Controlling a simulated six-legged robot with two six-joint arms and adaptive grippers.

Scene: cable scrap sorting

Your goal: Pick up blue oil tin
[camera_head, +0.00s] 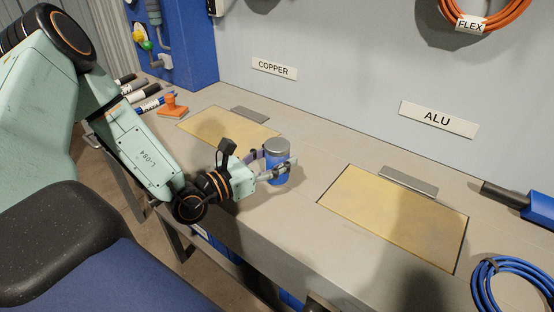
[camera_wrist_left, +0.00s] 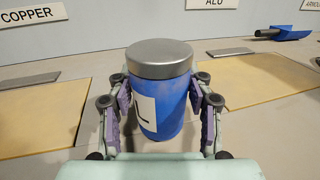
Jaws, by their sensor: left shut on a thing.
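The blue oil tin (camera_head: 276,165) has a silver-grey lid and stands upright on the bench, between the two yellowish panels. My left gripper (camera_head: 277,168) is around it, with a finger at either side. In the left wrist view the tin (camera_wrist_left: 166,100) fills the middle, with part of a pale label on its left side. The fingers of the left gripper (camera_wrist_left: 161,115) close on both its sides. Whether the tin's base touches the bench is hard to tell. My right gripper is not in view.
The COPPER panel (camera_head: 226,129) lies behind left and the ALU panel (camera_head: 396,217) to the right. A coil of blue cable (camera_head: 489,283) is at the right front. An orange stamp-like object (camera_head: 173,106) and several cable pieces (camera_head: 137,93) lie at the back left.

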